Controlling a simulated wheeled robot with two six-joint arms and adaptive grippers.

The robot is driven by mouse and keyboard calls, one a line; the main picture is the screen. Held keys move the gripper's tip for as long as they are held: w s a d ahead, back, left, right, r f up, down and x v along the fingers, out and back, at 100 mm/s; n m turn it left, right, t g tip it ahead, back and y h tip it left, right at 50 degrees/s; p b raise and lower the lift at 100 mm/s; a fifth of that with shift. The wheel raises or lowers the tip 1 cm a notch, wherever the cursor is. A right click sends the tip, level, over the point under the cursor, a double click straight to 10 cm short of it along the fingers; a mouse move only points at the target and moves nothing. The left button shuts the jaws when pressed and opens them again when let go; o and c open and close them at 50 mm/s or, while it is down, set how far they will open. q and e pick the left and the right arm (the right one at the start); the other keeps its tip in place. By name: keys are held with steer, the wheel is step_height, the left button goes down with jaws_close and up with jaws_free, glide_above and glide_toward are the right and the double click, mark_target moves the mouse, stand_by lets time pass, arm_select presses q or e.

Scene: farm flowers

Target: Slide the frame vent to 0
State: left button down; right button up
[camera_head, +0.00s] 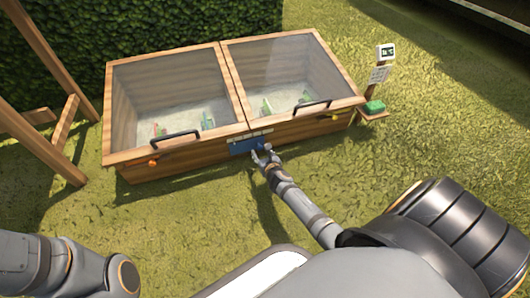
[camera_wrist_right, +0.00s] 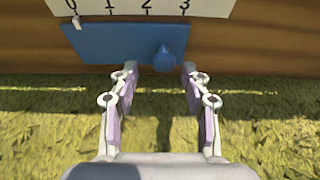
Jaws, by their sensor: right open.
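The frame vent is a blue sliding plate (camera_wrist_right: 115,42) on the front wooden wall of the cold frame, with a round blue knob (camera_wrist_right: 164,58) near its right end. Above it, a white scale strip (camera_wrist_right: 140,8) reads 0 to 3. A small pale pointer (camera_wrist_right: 77,22) at the plate's upper left is at or just right of the 0 mark. In the head view the blue plate (camera_head: 240,147) is at the front middle. My right gripper (camera_head: 262,151) is open, its fingers (camera_wrist_right: 158,78) either side of the knob's line, with the knob just beyond the tips. My left gripper is out of view.
The cold frame (camera_head: 190,158) has two glazed lids with black handles (camera_head: 175,135). A signpost (camera_head: 380,78) with a green item (camera_head: 374,106) stands at its right. A wooden structure (camera_head: 50,75) and hedge are left and behind. Grass in front is open.

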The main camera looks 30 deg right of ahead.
steer(key=v, duration=1)
steer(key=shift+s, duration=0.2)
steer(key=shift+a+r, duration=0.1)
steer(key=shift+r, duration=0.05)
